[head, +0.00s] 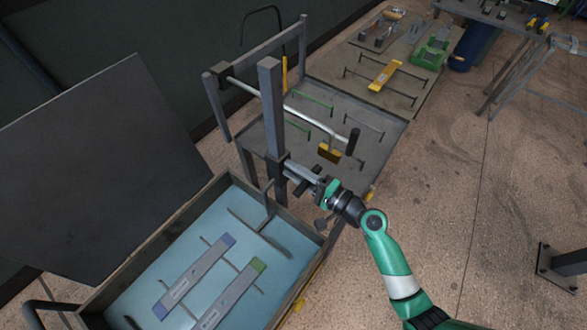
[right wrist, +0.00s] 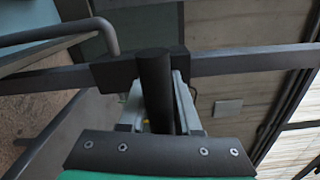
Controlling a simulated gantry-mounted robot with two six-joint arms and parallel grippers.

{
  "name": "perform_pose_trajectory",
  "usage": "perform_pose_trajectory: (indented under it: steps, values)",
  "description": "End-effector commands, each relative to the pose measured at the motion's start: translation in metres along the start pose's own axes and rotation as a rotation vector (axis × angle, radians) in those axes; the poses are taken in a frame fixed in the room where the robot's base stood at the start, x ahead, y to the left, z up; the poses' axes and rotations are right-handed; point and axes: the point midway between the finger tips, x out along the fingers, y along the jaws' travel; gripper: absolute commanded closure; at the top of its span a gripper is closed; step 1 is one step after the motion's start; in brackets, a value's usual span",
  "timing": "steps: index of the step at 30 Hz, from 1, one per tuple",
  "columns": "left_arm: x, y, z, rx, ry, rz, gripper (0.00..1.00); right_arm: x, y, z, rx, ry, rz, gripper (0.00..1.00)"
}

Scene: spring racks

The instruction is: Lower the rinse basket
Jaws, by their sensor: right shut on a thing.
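My right gripper (head: 297,178) reaches in from the lower right and is shut on a dark round handle at the grey upright post (head: 271,95). In the right wrist view the dark handle (right wrist: 155,90) stands between both fingers, in front of a dark block (right wrist: 112,73) on the post. Below is an open tank (head: 145,258) with a pale blue inside. In it lie flat bars with a blue-ended one (head: 195,275) and a green-ended one (head: 233,293), and dark rods (head: 260,235). I cannot tell which parts form the rinse basket. My left gripper is out of view.
A crank bar with a black grip (head: 353,142) and a yellow block (head: 329,153) juts from the frame beside the post. A grey tray table (head: 375,115) stands behind. A raised dark lid (head: 95,165) is at left. The floor at right is mostly clear.

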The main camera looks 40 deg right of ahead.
Motion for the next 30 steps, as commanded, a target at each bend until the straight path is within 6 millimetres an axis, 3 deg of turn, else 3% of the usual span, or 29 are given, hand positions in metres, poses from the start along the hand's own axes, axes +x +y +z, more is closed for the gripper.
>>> perform_pose_trajectory:
  steps: [1,9,25,26,30]
  values:
    - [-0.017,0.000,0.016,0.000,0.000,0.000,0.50,0.000,0.026,-0.005,0.006,0.000,0.004,1.00]
    - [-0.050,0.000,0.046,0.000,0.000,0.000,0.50,0.000,0.073,-0.014,0.004,0.000,0.003,1.00]
    - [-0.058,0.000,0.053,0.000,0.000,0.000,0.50,-0.001,0.086,-0.017,0.006,0.002,0.009,1.00]
    - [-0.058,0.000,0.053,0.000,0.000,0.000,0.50,-0.001,0.086,-0.017,0.005,0.002,0.009,0.67]
    - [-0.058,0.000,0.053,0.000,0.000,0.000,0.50,-0.001,0.086,-0.017,0.004,0.002,0.008,0.41]
